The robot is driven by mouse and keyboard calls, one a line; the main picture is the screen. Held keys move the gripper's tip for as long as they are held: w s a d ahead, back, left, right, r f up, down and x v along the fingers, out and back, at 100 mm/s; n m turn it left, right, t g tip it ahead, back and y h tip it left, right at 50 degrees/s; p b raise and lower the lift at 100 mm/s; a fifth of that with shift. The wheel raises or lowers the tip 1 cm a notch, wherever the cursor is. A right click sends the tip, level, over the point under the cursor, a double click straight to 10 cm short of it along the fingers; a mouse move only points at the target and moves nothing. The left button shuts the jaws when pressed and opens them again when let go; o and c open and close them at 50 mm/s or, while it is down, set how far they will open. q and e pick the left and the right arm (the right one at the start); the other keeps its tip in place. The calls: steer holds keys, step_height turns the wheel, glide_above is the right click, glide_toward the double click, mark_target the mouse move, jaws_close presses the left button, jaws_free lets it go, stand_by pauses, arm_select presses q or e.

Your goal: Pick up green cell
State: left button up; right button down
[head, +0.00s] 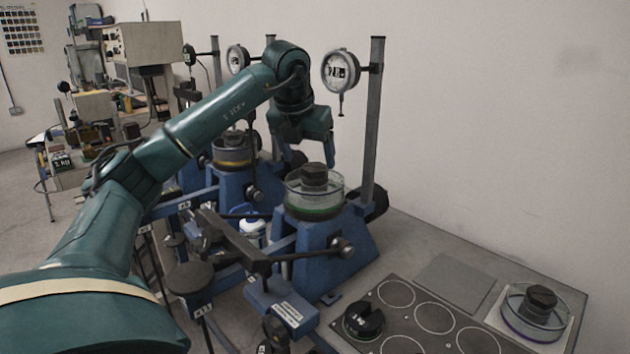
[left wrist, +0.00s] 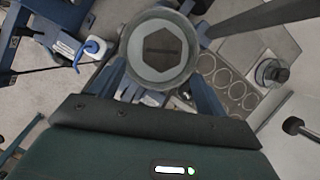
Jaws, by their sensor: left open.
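The green cell (head: 314,205) is a clear round dish with a green band at its base and a dark knob on top. My right gripper is not in view.
A yellow-banded cell (head: 233,157) sits on the frame behind. A purple-banded cell (head: 535,308) stands on a pale plate at right. A dial gauge (head: 341,70) on a post (head: 374,120) stands close to my gripper. A dark panel (head: 432,318) with circles holds a black weight (head: 363,321).

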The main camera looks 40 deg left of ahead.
mark_target(315, 166)
arm_select(q)
steer(key=shift+w+a, duration=0.3)
steer(key=shift+w, duration=0.55)
steer(key=p+x, duration=0.1)
steer(key=x, duration=0.4)
steer(key=shift+s+f, duration=0.1)
steer(key=shift+c, duration=0.6)
jaws_close()
